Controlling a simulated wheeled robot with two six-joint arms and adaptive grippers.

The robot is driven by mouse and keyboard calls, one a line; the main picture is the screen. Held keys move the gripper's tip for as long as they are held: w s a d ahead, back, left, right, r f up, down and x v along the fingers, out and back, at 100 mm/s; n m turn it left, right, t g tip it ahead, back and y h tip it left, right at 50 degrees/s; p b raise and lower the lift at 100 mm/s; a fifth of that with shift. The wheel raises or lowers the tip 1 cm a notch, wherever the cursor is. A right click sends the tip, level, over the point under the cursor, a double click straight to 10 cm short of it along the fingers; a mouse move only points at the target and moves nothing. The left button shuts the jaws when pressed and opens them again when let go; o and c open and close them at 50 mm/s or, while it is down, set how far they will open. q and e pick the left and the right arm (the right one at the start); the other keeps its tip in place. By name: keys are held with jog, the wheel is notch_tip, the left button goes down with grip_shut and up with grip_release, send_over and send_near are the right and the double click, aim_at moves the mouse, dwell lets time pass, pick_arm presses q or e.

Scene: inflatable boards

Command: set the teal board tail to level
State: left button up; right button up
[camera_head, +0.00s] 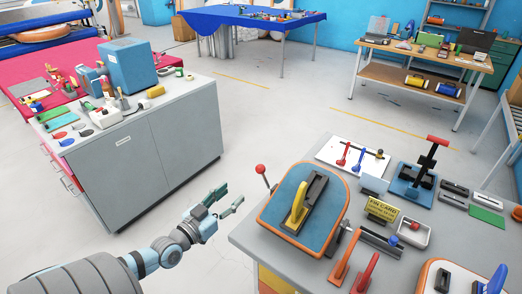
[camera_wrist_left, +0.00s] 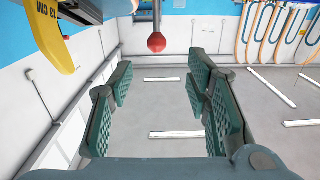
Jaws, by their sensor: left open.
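The teal board (camera_head: 275,212) with an orange rim lies tilted on the grey bench, with a yellow fin (camera_head: 298,205) in a dark slot on it. A red ball knob (camera_head: 260,168) on a thin rod stands at its left edge. My left gripper (camera_head: 230,198) is open and empty, left of the board and apart from the knob. In the left wrist view the red knob (camera_wrist_left: 156,42) shows beyond the gap between my open fingers (camera_wrist_left: 160,85). The yellow fin (camera_wrist_left: 50,35) shows there at upper left, with markings on it. My right gripper is not in view.
A grey cabinet (camera_head: 150,150) stands at left. Clear floor lies between cabinet and bench.

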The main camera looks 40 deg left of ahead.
aim_at(258, 169)
pick_arm(q)
jog(key=w+b, duration=0.2)
jog(key=w, duration=0.2)
jog(key=w+b, duration=0.2)
jog(key=w, duration=0.3)
jog(key=w+r+b, duration=0.1)
jog(key=w+b, duration=0.1)
jog(key=w, duration=0.3)
jog(key=shift+b, duration=0.35)
jog(key=shift+w, duration=0.35)
jog(key=shift+r, duration=0.15)
grip_shut()
